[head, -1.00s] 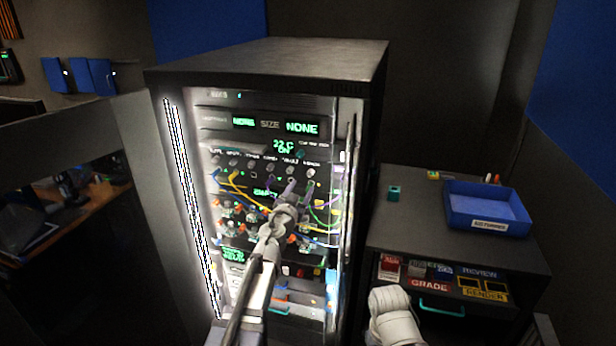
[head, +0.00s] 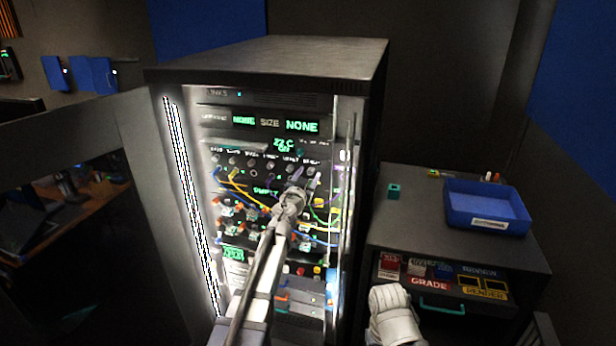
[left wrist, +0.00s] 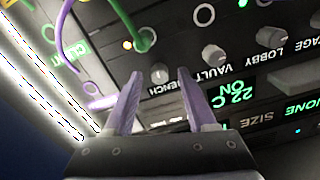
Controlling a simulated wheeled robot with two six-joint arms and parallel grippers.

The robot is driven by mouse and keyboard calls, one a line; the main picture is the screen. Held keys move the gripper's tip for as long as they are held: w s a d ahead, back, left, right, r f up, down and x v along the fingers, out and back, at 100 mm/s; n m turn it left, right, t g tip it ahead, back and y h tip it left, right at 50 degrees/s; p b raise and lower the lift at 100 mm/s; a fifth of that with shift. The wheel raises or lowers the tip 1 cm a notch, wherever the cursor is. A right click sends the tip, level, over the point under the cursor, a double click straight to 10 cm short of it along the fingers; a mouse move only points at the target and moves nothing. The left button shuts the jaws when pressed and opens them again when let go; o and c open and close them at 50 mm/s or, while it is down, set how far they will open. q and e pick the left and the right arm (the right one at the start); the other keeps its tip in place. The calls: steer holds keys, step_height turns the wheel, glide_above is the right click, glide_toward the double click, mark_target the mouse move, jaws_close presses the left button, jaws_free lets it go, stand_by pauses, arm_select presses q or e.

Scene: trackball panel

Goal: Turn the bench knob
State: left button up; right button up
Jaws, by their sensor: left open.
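The bench knob (left wrist: 160,73) is a small grey round knob with the label BENCH under it in the left wrist view. It is the end knob of a row that also has the vault knob (left wrist: 213,55) and the lobby knob. My left gripper (left wrist: 160,72) is open, with its two purple fingertips on either side of the bench knob. I cannot tell whether they touch it. In the head view the left gripper (head: 307,177) is at the right end of the knob row and partly hides it. My right gripper is not in view.
Yellow, purple and green cables (head: 235,182) hang across the rack (head: 265,60) close to the knobs. A bright light strip (head: 190,200) runs down its left edge. A side cabinet (head: 410,235) with a blue tray (head: 480,212) stands to the right.

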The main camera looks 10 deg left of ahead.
arm_select(q)
steer(key=shift+c, duration=0.2)
jaws_close()
steer(key=shift+m, duration=0.4)
steer(key=m, duration=0.3)
steer(key=shift+m, duration=0.4)
steer(key=m, duration=0.4)
steer(key=shift+m, duration=0.3)
steer(key=m, duration=0.4)
steer(key=shift+d+f+m, duration=0.1)
steer(key=shift+m, duration=2.1)
steer(key=shift+s+m, duration=0.1)
steer(key=shift+m, duration=0.2)
